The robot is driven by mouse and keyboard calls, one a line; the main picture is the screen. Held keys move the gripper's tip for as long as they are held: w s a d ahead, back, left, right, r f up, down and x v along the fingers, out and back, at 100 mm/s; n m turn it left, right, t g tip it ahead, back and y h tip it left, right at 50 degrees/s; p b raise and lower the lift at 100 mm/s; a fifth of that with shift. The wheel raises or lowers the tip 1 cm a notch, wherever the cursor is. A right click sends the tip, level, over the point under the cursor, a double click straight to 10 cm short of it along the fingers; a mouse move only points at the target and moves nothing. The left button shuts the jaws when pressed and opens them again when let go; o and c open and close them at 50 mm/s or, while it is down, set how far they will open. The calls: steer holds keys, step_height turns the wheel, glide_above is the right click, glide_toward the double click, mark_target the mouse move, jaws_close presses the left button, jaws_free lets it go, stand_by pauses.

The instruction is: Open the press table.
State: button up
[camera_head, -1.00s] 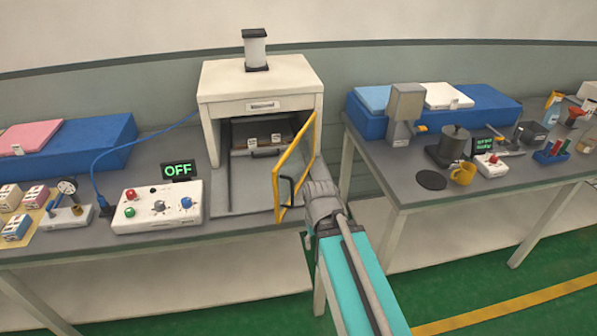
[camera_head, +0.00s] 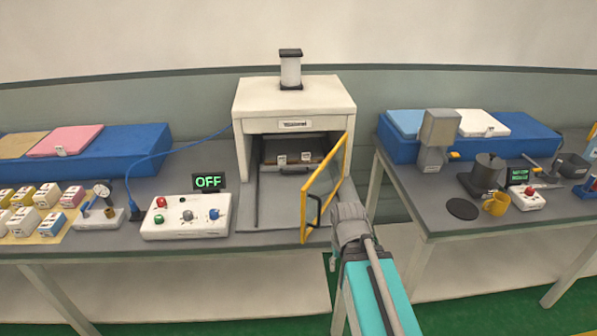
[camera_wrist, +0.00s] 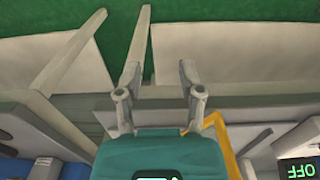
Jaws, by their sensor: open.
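The press (camera_head: 293,103) is a white box with a cylinder on top, standing on the left table. Its yellow-framed door (camera_head: 327,190) is swung open toward the right front and has a dark handle (camera_head: 315,210). Inside sits the dark press table (camera_head: 290,158), with a bar handle at its front and two small pale labels. My gripper (camera_wrist: 158,75) is open and empty in the wrist view, fingers apart over the table edge and floor. The door frame shows beside it there (camera_wrist: 228,145). In the head view my arm end is right of the door, its fingertips unclear.
A control box (camera_head: 187,217) with coloured buttons and a display (camera_head: 208,182) reading OFF stand left of the press. The right table (camera_head: 425,205) holds a mug, a pot and other items. A gap separates the tables.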

steer(key=shift+r, duration=0.2)
steer(key=c, duration=0.4)
steer(key=shift+r+p, duration=0.35)
steer(key=shift+p, duration=0.25)
jaws_close()
step_height(320, 180, up, 16)
steer(key=p, duration=1.6)
steer(key=shift+f, duration=0.1)
